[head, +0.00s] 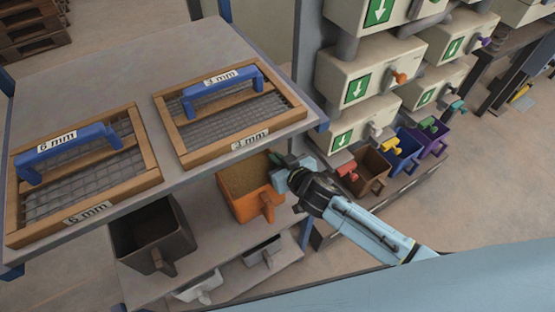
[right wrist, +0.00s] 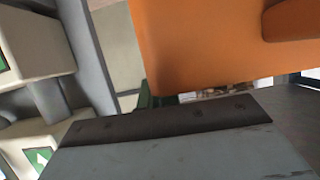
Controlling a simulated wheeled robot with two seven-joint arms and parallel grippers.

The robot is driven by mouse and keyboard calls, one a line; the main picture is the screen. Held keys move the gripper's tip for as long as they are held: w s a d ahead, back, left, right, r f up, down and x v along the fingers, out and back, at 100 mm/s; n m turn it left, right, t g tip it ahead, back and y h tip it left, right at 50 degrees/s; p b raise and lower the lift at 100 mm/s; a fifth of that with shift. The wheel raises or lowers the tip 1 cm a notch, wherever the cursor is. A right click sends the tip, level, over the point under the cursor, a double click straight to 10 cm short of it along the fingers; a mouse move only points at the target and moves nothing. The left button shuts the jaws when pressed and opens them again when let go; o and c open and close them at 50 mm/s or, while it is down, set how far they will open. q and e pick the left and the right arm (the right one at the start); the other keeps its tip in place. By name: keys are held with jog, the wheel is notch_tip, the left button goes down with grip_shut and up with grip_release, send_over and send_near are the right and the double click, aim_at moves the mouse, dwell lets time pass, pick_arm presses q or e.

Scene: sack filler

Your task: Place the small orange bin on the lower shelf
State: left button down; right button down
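The small orange bin (head: 242,204), filled with brown grainy material, is at the right end of the lower shelf (head: 222,244), partly under the upper shelf. Whether it rests on the shelf or is slightly above it is unclear. Its handle faces the front. My right gripper (head: 281,172) is at the bin's right side, by its rim. In the right wrist view the bin (right wrist: 210,45) is large and close in front of the gripper. The fingers are mostly hidden, so their grip cannot be made out. My left gripper is not in view.
A dark bin (head: 150,235) stands left of the orange one on the lower shelf. Two wooden-framed sieves (head: 85,165) (head: 230,105) lie on the upper shelf (head: 150,75). Pale bins (head: 200,287) sit lower down. Dispensers (head: 350,75) with coloured bins (head: 405,150) stand at the right.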

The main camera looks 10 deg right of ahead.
jog(key=shift+r, duration=0.15)
jog(key=shift+f, duration=0.2)
jog(key=c, duration=1.6)
grip_release()
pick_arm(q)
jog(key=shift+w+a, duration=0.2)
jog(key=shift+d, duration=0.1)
